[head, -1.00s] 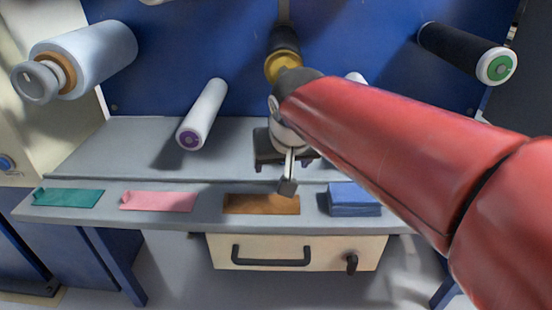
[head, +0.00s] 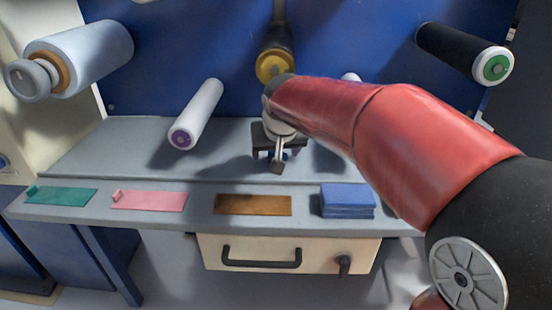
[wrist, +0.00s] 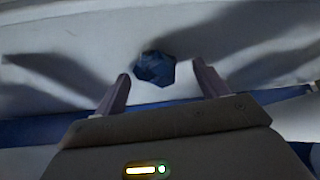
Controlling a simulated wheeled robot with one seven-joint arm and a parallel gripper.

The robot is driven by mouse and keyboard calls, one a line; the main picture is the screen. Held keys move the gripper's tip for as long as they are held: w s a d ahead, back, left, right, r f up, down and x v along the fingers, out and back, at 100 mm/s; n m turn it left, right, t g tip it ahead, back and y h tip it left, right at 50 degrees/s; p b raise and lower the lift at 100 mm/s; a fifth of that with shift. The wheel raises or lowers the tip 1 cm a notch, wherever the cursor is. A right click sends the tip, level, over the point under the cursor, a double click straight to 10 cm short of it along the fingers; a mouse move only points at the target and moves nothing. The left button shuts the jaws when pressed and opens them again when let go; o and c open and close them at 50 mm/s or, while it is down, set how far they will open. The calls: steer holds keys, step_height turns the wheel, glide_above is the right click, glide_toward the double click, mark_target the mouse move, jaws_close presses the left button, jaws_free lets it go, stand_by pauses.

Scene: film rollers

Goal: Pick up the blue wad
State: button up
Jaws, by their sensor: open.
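The blue wad (wrist: 155,67) is a small crumpled dark-blue lump on the grey shelf. In the wrist view it shows just ahead of and between the fingertips of my gripper (wrist: 160,73), with gaps on both sides. My gripper is open and empty. In the head view my gripper (head: 277,163) points down over the grey shelf, below the gold-ended roller. A bit of blue (head: 287,155) shows beside its finger there; the rest of the wad is hidden behind the gripper.
Along the front ledge lie a green strip (head: 62,196), a pink strip (head: 150,201), a brown strip (head: 252,205) and a stack of blue cloths (head: 347,199). A white roller (head: 197,113) juts out left of my gripper. The shelf (head: 110,150) is clear at left.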

steer(key=c, duration=1)
steer(key=shift+r, duration=0.1)
